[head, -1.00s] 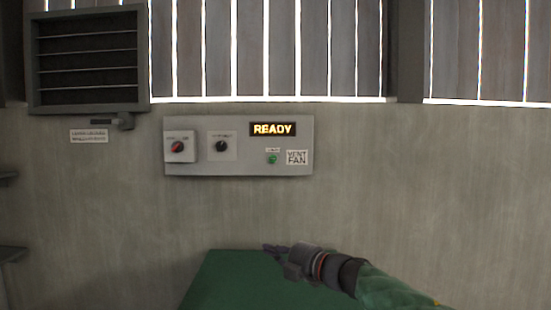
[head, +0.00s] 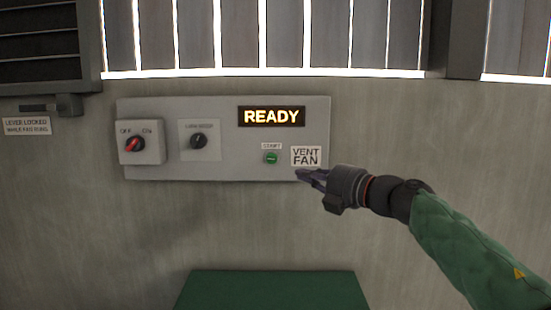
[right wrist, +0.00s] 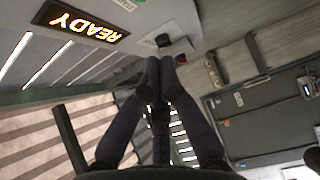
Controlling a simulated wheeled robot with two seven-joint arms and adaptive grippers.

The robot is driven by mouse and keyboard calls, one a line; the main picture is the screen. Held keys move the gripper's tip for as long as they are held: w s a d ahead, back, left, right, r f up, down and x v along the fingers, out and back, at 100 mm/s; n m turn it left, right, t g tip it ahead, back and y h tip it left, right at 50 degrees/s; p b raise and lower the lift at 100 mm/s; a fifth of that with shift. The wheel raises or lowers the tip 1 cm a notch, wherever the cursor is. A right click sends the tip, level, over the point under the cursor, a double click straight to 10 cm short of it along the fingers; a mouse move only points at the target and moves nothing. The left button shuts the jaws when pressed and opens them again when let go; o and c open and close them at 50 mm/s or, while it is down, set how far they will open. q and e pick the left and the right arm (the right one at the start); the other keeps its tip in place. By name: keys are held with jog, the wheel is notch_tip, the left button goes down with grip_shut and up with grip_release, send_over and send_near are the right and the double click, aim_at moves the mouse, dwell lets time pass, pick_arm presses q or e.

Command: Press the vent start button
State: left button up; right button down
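The green start button (head: 271,158) sits low on the grey wall panel (head: 225,168), under a small label and left of the VENT FAN sign (head: 306,156). My right gripper (head: 306,177) is at the panel's lower right corner, its fingers pointing left, a little right of and below the button. In the right wrist view its two fingertips (right wrist: 160,64) are together with nothing between them. I cannot tell how far the tips are from the panel. My left gripper is not in view.
The lit display (head: 271,116) reads READY. An OFF/ON switch (head: 135,146) with a red knob and a black dial (head: 198,141) are left of the button. A locked lever (head: 50,107) is further left. A green surface (head: 270,290) lies below.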

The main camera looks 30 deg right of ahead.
jog(key=shift+s+a, duration=0.15)
jog(key=p, duration=0.3)
send_near(272, 159)
jog(key=w+a, duration=0.4)
jog(key=w, duration=0.1)
jog(key=shift+w+d+f, duration=0.15)
jog(key=shift+w+d, duration=0.3)
jog(key=shift+w, duration=0.3)
